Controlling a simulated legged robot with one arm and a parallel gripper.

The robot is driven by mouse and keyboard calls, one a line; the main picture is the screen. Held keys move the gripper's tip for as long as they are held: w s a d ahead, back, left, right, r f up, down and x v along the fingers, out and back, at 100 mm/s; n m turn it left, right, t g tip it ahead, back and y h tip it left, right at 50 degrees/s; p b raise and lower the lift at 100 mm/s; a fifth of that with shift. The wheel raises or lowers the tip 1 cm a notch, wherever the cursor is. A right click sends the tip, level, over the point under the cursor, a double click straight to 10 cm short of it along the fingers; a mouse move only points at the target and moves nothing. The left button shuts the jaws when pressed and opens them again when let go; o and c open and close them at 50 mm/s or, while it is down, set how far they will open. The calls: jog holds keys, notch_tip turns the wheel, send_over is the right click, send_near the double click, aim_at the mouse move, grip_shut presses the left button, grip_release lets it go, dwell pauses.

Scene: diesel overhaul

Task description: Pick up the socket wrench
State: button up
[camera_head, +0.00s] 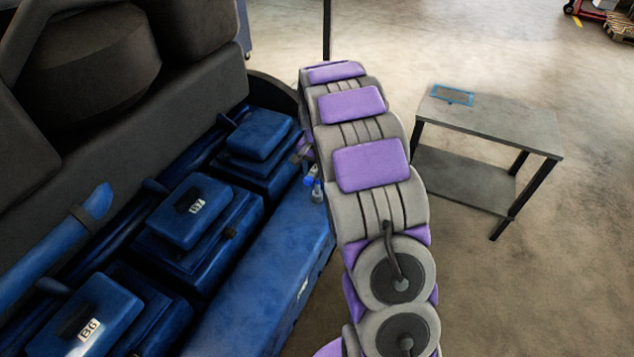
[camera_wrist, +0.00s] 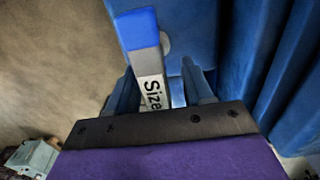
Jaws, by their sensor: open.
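A tool with a blue end, a grey collar and a white label reading "Size", apparently the socket wrench (camera_wrist: 146,58), shows in the wrist view. My gripper (camera_wrist: 160,76) is open, with a dark blue finger on each side of it. The tool runs between the fingers, nearer the left one; I cannot tell whether it touches either. Its lower part is hidden behind the dark gripper base. In the head view, a small blue and grey piece (camera_head: 309,181) shows at the engine's edge beside my arm, perhaps the same tool. My gripper is mostly hidden there.
The blue engine (camera_head: 265,285) with raised covers, one labelled B6 (camera_head: 88,329), fills the left. A grey two-level table (camera_head: 490,122) stands at the right with a blue-framed rectangle (camera_head: 452,95) on top. Open floor (camera_head: 540,290) lies around it.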

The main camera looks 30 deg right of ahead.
grip_shut()
dwell(0.4)
